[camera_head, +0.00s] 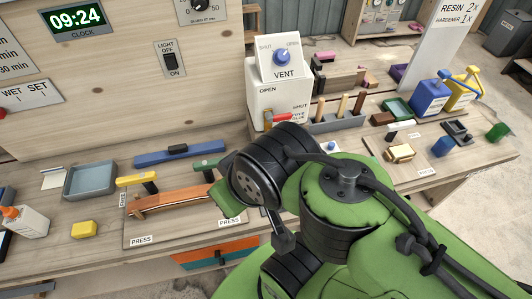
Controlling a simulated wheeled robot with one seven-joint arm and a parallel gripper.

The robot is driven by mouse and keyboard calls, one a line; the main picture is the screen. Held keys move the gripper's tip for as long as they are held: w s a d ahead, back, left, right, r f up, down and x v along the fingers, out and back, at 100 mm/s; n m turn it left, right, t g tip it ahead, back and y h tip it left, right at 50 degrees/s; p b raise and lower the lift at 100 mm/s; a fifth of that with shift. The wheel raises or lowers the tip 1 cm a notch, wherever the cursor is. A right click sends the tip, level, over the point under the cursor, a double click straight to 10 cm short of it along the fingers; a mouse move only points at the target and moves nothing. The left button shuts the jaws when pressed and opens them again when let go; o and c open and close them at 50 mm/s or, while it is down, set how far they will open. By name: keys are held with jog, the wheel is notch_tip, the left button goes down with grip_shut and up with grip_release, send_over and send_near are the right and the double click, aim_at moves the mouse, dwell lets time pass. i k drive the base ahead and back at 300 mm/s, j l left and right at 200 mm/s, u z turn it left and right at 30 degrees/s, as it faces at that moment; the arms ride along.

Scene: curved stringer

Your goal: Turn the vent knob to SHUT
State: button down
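The vent knob (282,57) is a round blue knob on a tilted white panel (268,72) marked VENT, with SHUT at the upper left and OPEN at the upper right. Its pointer is too small to read with certainty. My green and black arm reaches in from the lower right, in front of and below the box. No part of it touches the knob. I cannot make out my gripper's fingers among the dark arm parts.
A red-handled valve (279,117) is on the box's lower front, partly behind my arm. A holder with upright tools (338,123) stands to the right. A clamped wooden strip (170,200) lies on the bench at left. A light switch (170,60) is on the wooden wall.

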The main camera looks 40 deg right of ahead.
aim_at(281, 57)
jog(key=z, duration=1.3)
